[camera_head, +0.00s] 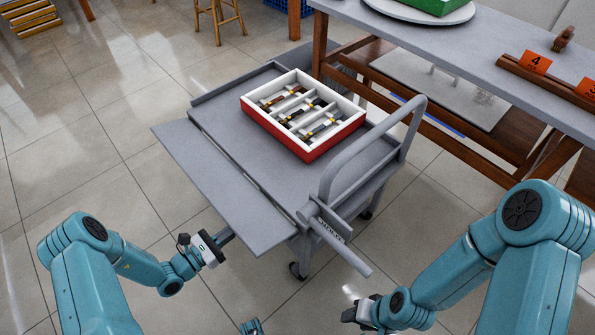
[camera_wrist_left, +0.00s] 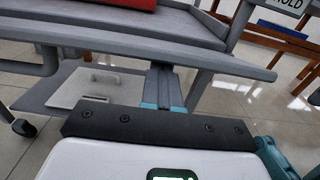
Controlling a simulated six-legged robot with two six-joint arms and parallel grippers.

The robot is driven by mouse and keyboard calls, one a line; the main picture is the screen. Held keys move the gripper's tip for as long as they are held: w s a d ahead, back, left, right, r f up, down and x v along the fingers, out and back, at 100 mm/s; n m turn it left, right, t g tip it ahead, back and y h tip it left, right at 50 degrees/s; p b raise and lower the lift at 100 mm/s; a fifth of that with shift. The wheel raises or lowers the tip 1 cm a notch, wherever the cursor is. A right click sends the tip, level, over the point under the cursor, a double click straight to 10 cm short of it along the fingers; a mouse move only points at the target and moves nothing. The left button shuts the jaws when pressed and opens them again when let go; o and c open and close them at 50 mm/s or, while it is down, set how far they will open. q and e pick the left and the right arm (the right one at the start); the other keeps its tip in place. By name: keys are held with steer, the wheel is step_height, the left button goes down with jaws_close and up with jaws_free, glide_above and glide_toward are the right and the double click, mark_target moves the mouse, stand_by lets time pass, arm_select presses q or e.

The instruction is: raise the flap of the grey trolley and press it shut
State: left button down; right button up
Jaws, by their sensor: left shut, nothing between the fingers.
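The grey trolley (camera_head: 365,168) stands in the middle of the head view. Its flap (camera_head: 215,185) sticks out along the trolley's left side, hinged edge against the top and outer edge hanging free. My left gripper (camera_head: 228,236) is shut and empty, at the flap's outer edge near its front corner. In the left wrist view the closed fingers (camera_wrist_left: 165,82) reach to the flap's edge (camera_wrist_left: 110,42), seemingly just under it; I cannot tell whether they touch. My right gripper (camera_head: 356,312) is low at the front, away from the trolley; its fingers are too small to read.
The push handle (camera_head: 378,140) rises on the right. A grey table (camera_head: 430,45) stands behind. Tiled floor left of the flap is clear.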

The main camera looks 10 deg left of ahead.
mark_target(230, 225)
arm_select(q)
steer(key=shift+r, duration=0.15)
steer(key=shift+r+p, duration=2)
steer(key=shift+r, duration=0.45)
steer(key=shift+w+r, duration=0.1)
steer(key=shift+w+d+r+p, duration=0.3)
steer(key=shift+r+p, duration=0.1)
steer(key=shift+r, duration=0.15)
steer(key=shift+w+d+r+p, duration=0.25)
steer(key=shift+r+p, duration=0.2)
steer(key=shift+r, duration=0.05)
steer(key=shift+w+d+r+p, duration=0.3)
steer(key=shift+r+p, duration=0.1)
steer(key=shift+r, duration=0.15)
steer(key=shift+w, duration=0.1)
steer(key=shift+w+d+r, duration=0.35)
steer(key=shift+w+d, duration=0.3)
steer(key=shift+w, duration=0.05)
steer(key=shift+w+d+r, duration=0.35)
steer(key=shift+w+d, duration=0.3)
steer(key=shift+w, duration=0.15)
